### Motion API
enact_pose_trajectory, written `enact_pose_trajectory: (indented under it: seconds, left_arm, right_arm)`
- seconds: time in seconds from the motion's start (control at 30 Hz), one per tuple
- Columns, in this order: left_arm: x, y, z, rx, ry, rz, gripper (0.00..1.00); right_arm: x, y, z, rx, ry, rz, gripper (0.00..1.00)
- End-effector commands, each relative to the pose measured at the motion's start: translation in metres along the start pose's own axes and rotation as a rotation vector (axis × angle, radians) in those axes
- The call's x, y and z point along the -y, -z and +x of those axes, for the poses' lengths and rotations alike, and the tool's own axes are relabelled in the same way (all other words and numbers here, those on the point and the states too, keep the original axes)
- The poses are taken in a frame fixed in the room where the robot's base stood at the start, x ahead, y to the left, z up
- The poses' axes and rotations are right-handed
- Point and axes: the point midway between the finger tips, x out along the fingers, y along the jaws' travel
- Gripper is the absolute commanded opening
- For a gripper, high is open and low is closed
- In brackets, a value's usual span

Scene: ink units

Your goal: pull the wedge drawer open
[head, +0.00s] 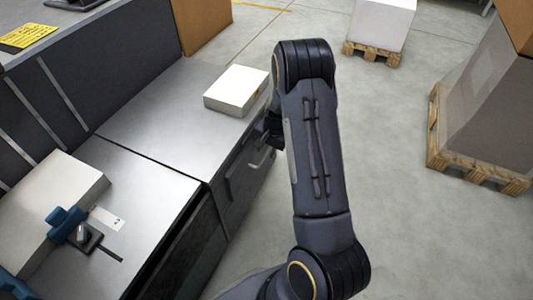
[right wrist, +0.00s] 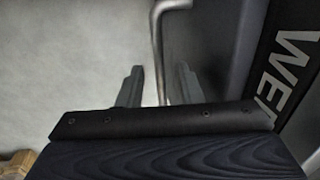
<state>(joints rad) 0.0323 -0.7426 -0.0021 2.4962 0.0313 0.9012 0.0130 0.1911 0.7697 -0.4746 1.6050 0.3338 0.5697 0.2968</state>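The drawer front (head: 238,182) is a dark panel under the metal worktop, with a pale bar handle (head: 262,160) on it. In the right wrist view the handle (right wrist: 156,40) is a bent metal bar running down between the fingers. My right gripper (right wrist: 160,88) is open, one finger on each side of the bar, with gaps showing. In the head view my right gripper (head: 272,130) is partly hidden behind my own arm, close to the drawer front. White letters "WE" (right wrist: 290,65) show on a dark panel at the right; the rest is cut off. My left gripper is not in view.
A white box (head: 236,92) lies on the worktop (head: 160,110). A blue and black device (head: 70,228) sits at the lower left beside a larger white box (head: 60,190). Pallets with boxes (head: 480,175) stand at the right. The grey floor (head: 410,240) between is clear.

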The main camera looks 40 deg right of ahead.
Motion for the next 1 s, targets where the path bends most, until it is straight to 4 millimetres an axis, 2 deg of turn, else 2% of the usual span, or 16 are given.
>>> enact_pose_trajectory:
  seconds: [0.1, 0.37, 0.6, 1.0]
  left_arm:
    - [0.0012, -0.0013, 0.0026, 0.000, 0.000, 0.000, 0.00]
    - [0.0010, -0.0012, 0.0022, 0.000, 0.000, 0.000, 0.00]
    - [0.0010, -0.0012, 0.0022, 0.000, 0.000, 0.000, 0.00]
    - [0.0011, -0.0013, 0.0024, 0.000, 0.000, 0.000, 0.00]
  right_arm:
    - [-0.0002, 0.0000, 0.0068, 0.000, 0.000, 0.000, 0.33]
    - [0.0001, -0.0001, 0.0067, 0.000, 0.000, -0.001, 0.31]
    - [0.0001, -0.0002, 0.0065, 0.000, 0.000, -0.001, 0.00]
    - [-0.0030, -0.0001, 0.0058, 0.000, 0.000, 0.000, 0.00]
